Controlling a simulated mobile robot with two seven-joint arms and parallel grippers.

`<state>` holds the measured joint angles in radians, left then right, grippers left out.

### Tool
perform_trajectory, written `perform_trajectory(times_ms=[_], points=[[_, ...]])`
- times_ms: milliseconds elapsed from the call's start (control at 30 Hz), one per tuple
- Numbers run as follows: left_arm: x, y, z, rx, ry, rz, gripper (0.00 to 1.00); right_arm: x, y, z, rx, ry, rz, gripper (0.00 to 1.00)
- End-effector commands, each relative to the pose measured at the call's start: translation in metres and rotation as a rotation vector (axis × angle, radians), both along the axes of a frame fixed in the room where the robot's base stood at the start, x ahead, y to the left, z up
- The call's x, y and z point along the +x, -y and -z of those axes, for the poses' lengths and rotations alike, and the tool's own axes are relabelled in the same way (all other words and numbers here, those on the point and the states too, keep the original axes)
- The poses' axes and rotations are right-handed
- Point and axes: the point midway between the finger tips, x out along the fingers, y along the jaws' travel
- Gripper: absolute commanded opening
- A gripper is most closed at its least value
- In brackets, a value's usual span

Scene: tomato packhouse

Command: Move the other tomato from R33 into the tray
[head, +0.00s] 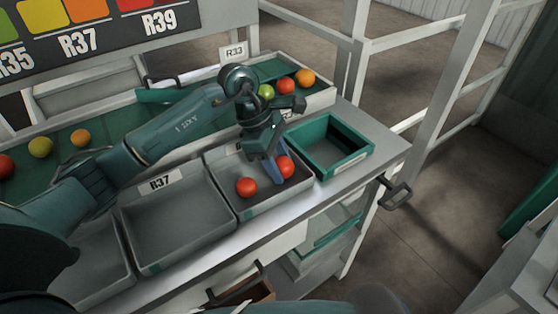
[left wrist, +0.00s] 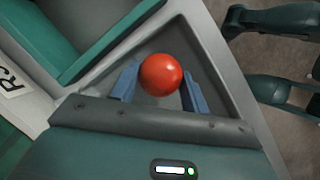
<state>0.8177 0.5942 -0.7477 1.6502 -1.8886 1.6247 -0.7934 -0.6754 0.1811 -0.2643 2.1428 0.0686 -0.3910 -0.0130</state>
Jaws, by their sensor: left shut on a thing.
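My left gripper (head: 274,164) has its blue fingers on either side of a red tomato (head: 286,166). It is shut on this tomato, low in the grey bin (head: 262,207) to the right of the bin marked R37. The left wrist view shows the held tomato (left wrist: 160,75) between the blue fingers. Another red tomato (head: 246,187) lies in the same bin, left of the gripper. The bin's own label is mostly hidden by my arm. A green tray (head: 330,170) stands just right of this bin and looks empty.
The grey bin marked R37 (head: 175,232) is empty. Behind the bins, a green belt carries several tomatoes, including an orange one (head: 304,77). A small R33 sign (head: 233,50) stands at the back. A metal handle (head: 395,191) sticks out at the bench's right edge.

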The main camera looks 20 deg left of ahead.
Motion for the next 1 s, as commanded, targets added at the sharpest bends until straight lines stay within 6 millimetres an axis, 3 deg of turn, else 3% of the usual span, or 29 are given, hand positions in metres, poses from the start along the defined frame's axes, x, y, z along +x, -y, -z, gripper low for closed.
perform_trajectory(times_ms=[267, 300, 600, 767, 933, 1000], points=[[0.0001, -0.0001, 0.0046, 0.000, 0.001, 0.000, 0.35, -0.0005, 0.0003, 0.0059, -0.001, -0.002, -0.001, 0.36], [0.0001, -0.0001, 0.0040, 0.000, 0.001, 0.000, 0.47, -0.0005, 0.0003, 0.0056, -0.002, -0.003, -0.001, 0.36], [0.0000, 0.0001, 0.0039, 0.000, 0.000, 0.000, 0.71, -0.0005, 0.0006, 0.0054, -0.002, -0.002, 0.000, 0.36], [0.0000, 0.0002, 0.0040, 0.000, 0.000, 0.000, 0.71, -0.0002, 0.0007, 0.0052, -0.001, -0.002, 0.002, 0.36], [-0.0001, 0.0002, 0.0043, 0.000, -0.001, 0.000, 0.57, 0.0003, 0.0002, 0.0048, 0.003, -0.001, 0.005, 0.36], [-0.0002, 0.0002, 0.0042, 0.000, -0.001, 0.000, 0.56, 0.0005, 0.0000, 0.0045, 0.004, -0.002, 0.007, 0.36]])
